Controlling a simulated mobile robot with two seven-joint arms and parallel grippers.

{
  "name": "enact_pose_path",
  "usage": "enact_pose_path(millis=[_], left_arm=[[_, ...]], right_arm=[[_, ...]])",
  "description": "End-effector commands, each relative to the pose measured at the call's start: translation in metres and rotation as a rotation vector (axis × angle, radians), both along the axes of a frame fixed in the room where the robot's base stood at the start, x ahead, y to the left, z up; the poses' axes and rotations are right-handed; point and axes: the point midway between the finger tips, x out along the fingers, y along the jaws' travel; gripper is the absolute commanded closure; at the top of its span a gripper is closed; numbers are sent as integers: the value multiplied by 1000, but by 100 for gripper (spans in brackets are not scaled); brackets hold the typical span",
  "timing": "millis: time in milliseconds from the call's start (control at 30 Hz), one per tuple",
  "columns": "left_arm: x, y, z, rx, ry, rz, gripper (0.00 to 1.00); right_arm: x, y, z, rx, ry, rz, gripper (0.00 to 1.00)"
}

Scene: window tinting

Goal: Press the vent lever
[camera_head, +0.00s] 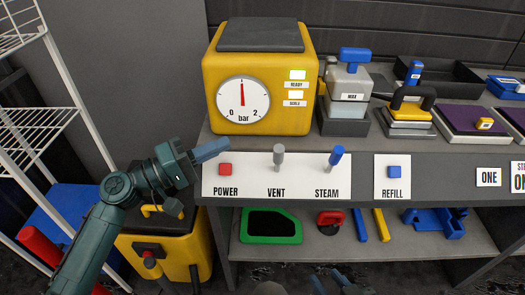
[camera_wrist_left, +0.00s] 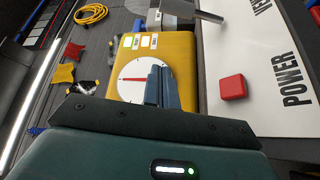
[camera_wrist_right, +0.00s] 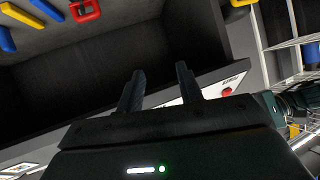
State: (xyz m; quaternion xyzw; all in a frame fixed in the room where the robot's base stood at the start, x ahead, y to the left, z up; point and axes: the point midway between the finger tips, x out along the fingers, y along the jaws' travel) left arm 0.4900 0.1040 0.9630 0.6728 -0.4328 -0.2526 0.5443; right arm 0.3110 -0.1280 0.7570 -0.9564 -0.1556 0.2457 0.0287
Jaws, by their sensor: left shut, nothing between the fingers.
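The vent lever (camera_head: 278,157) is a short grey lever standing up on the white control panel (camera_head: 252,187) above the VENT label. It shows at the top of the left wrist view as a grey rod (camera_wrist_left: 200,14). My left gripper (camera_head: 212,150) is shut and empty, in front of the panel near the red power button (camera_head: 226,169), to the left of the vent lever and apart from it. My right gripper (camera_wrist_right: 160,88) is open and empty, low in front of the bench; its fingertips show at the bottom of the head view (camera_head: 330,284).
The blue-tipped steam lever (camera_head: 336,156) stands right of the vent lever. The yellow boiler (camera_head: 262,85) with its bar gauge (camera_head: 243,103) sits on the bench behind. A blue refill button (camera_head: 394,172) is further right. The lower shelf (camera_head: 335,240) holds several tools.

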Motion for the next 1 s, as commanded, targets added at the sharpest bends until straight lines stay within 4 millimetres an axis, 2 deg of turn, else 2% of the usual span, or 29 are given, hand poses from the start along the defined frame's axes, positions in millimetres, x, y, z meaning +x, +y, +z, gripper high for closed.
enact_pose_path(millis=[33, 133, 400, 667, 833, 1000], left_arm=[[0, 0, -14, -10, -4, -6, 100], [1, 1, -16, -23, -6, -13, 100], [1, 1, -15, -32, -5, -18, 100], [2, -1, -15, -32, -5, -17, 100], [12, -18, -9, -33, -6, -18, 100], [29, -50, -2, -35, -5, -19, 100]], right_arm=[[-1, 1, -15, 13, -1, -1, 64], [-2, 2, -18, 28, -6, -4, 64], [1, 3, -9, 46, -25, -8, 64], [1, 3, -9, 46, -22, -8, 64], [0, 3, -9, 43, -2, -8, 64], [2, 4, -10, 36, 18, -2, 64]])
